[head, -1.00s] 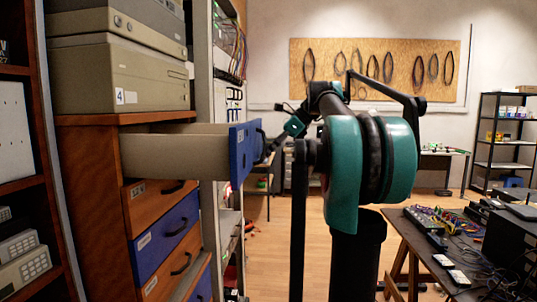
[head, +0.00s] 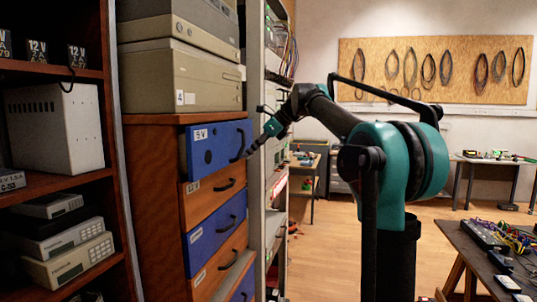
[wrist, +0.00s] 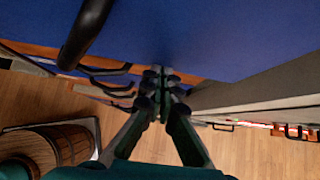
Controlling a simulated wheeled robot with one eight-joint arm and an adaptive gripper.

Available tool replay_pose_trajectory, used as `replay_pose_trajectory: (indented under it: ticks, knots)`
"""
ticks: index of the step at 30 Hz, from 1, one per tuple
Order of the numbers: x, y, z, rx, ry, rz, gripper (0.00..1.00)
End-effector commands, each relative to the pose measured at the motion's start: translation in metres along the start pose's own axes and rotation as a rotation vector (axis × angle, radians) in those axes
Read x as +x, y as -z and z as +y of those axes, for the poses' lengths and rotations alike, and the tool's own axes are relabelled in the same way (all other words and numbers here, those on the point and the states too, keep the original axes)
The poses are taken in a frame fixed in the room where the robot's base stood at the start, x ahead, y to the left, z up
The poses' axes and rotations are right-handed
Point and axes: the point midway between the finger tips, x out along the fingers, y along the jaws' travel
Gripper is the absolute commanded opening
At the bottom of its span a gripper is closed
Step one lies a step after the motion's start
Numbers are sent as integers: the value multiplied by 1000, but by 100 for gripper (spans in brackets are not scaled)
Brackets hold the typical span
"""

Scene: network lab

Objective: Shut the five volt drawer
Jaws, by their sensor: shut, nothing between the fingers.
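The five volt drawer (head: 213,157) has a blue front with a 5 V label and a black handle (head: 238,144). It is the top drawer of the wooden cabinet (head: 152,200). Its front is close to the cabinet and looks slightly proud of the drawers below. My gripper (head: 252,150) is shut and empty beside the right edge of this front, near the handle. In the wrist view the shut fingers (wrist: 160,85) point at the blue front (wrist: 200,35), very near it. I cannot tell whether the fingertips touch it. A dark handle also shows there (wrist: 86,32).
Orange and blue drawers (head: 214,238) with black handles lie below, all closed. A rack (head: 262,190) stands close on the right. Beige devices (head: 180,75) sit on the cabinet. A bookshelf (head: 60,187) is at left, and a table with cables (head: 490,255) at right.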

Motion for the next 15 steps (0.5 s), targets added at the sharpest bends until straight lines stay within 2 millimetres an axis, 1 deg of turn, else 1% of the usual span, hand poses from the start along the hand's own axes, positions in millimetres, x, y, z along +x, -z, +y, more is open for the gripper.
replay_pose_trajectory:
  ticks: [1,6,15]
  knots:
    - [6,-6,1,-3,-2,0,0]
    - [19,-19,0,-2,-1,1,0]
    - [26,-26,0,0,0,-1,0]
